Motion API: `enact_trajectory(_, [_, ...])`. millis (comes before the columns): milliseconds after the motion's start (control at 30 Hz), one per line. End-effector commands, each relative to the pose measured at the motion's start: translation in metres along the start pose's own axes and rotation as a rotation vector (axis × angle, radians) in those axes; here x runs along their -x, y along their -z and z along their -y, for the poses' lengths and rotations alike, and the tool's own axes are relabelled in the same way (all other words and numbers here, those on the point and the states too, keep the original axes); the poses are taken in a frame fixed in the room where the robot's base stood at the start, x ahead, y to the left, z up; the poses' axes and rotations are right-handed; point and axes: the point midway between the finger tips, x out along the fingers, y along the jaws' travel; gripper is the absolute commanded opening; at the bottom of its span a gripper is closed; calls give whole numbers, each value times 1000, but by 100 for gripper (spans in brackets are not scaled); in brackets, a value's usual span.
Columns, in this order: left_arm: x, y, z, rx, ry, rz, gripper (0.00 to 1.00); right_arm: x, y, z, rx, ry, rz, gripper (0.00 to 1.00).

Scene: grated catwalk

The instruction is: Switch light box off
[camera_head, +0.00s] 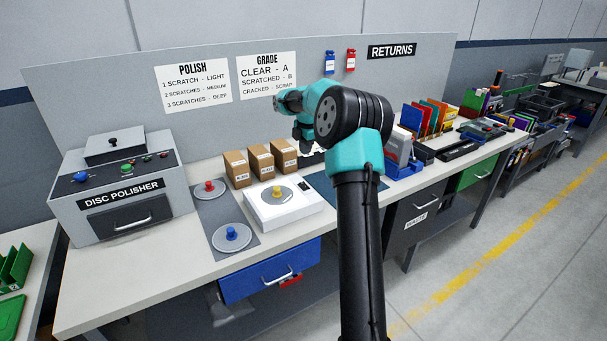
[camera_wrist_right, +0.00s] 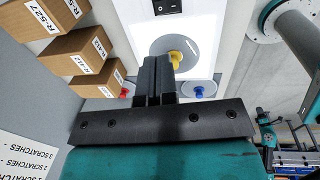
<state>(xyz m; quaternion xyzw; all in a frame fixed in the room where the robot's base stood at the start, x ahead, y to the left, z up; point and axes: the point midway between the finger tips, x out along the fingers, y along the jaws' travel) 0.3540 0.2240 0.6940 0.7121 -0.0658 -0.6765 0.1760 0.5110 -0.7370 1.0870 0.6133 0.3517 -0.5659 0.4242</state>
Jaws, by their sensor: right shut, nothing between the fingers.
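The light box (camera_head: 262,214) is a white box on the bench, with a grey disc (camera_head: 272,199) with a yellow knob on top. In the right wrist view the light box (camera_wrist_right: 214,22) has a bright white top, and the disc (camera_wrist_right: 190,50) lies on it. A black rocker switch (camera_wrist_right: 167,7) sits at that view's top edge, beside the disc. My right gripper (camera_head: 304,146) is above the bench behind the light box, partly hidden by its own arm. In the wrist view its fingers (camera_wrist_right: 156,68) are together and empty, apart from the switch. My left gripper is not seen.
Several cardboard boxes (camera_head: 261,163) stand behind the light box. Discs with red (camera_head: 209,188) and blue (camera_head: 232,235) knobs lie on a grey mat to its left, near the disc polisher (camera_head: 115,185). A blue holder (camera_head: 402,157) stands at the right.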

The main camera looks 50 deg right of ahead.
Motion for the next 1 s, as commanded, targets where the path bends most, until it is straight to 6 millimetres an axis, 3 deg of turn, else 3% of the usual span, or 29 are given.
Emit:
enact_trajectory(367, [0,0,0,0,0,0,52,-10,0,0,0,2,0,0])
enact_trajectory(1000, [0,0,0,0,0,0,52,-110,0,1,0,4,-1,0])
